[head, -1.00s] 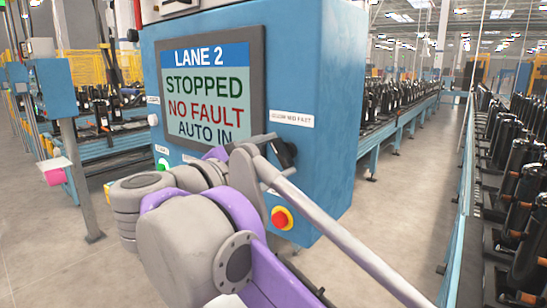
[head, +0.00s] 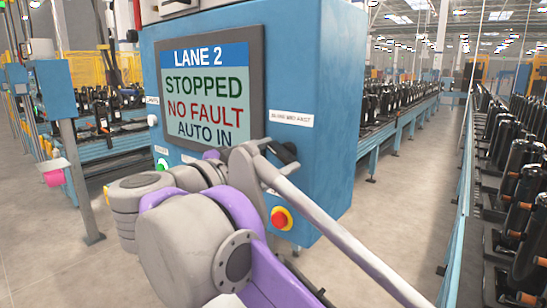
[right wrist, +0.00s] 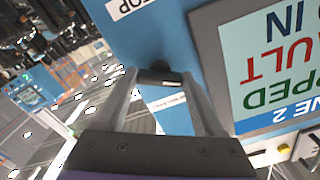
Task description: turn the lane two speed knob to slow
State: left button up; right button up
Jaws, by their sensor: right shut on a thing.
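The blue lane two panel (head: 330,75) has a screen (head: 208,95) reading LANE 2, STOPPED, NO FAULT, AUTO IN. The black speed knob (head: 286,153) sits on the panel below a white label (head: 292,118) that seems to read slow, med, fast. My right gripper (head: 273,162) is shut on the knob. In the right wrist view the knob (right wrist: 160,77) shows between the two grey fingertips, and the white label lies just beyond it. The fingers partly hide the knob, and I cannot tell its exact setting. My left gripper is not in view.
A red stop button on a yellow base (head: 281,218) sits below the knob, close to my right arm. A green button (head: 162,165) is at the panel's left. Conveyors with black compressors (head: 515,165) run along the right. The floor between is clear.

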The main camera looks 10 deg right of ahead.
jog(key=o, duration=1.4)
jog(key=shift+s+a, duration=0.1)
jog(key=b+v, duration=0.1)
jog(key=v, duration=0.9)
jog(key=shift+s+a, duration=0.2)
jog(key=shift+a, duration=0.05)
